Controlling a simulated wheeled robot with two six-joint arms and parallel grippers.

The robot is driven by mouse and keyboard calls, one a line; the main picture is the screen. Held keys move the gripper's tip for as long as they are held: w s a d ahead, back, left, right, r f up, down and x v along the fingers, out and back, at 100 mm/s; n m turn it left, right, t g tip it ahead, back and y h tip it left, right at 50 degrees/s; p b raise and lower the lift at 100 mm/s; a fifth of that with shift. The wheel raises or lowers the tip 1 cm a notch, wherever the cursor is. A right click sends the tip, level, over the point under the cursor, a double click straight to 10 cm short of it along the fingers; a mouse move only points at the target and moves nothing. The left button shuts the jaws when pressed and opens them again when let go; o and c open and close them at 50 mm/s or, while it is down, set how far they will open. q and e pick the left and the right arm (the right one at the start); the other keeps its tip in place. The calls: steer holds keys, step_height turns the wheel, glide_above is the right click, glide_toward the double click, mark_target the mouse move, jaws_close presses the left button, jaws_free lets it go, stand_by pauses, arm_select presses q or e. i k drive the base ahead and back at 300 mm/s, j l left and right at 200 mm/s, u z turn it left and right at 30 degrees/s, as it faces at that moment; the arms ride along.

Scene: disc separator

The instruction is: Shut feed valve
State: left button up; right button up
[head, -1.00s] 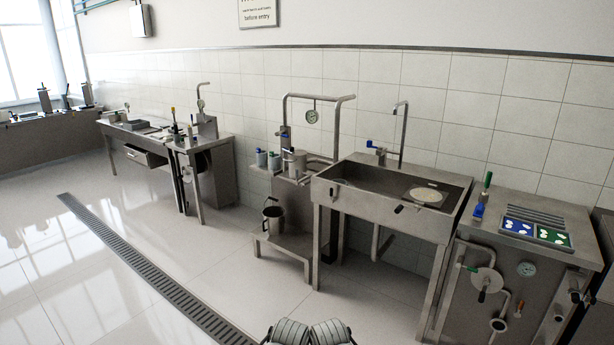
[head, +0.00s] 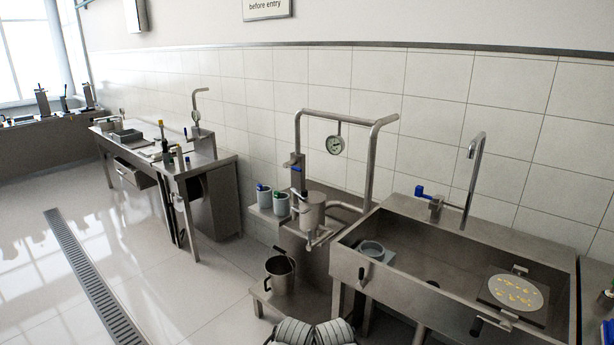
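A steel stand (head: 318,258) carries a round metal vessel (head: 312,212) with spouts, below a bent overhead pipe (head: 345,117) with a dial gauge (head: 335,145). A small valve with a blue handle (head: 297,168) is on the upright left of the vessel. Which valve is the feed valve is not marked, and the handle is too small to tell open from shut. Another blue-handled valve (head: 428,193) sits behind the sink, beside its tap (head: 475,172). Neither of my grippers shows; only grey ribbed parts, seemingly mine, show at the bottom edge.
The sink (head: 440,262) at right holds a disc with yellow bits (head: 518,293). Floor with a drain grate (head: 95,285) is clear at left.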

mark_target(285, 165)
steer(key=i+u, duration=0.1)
steer(key=i, duration=0.4)
steer(key=i+l+u, duration=0.15)
steer(key=i, duration=0.35)
steer(key=i+u, duration=0.1)
steer(key=i, duration=0.4)
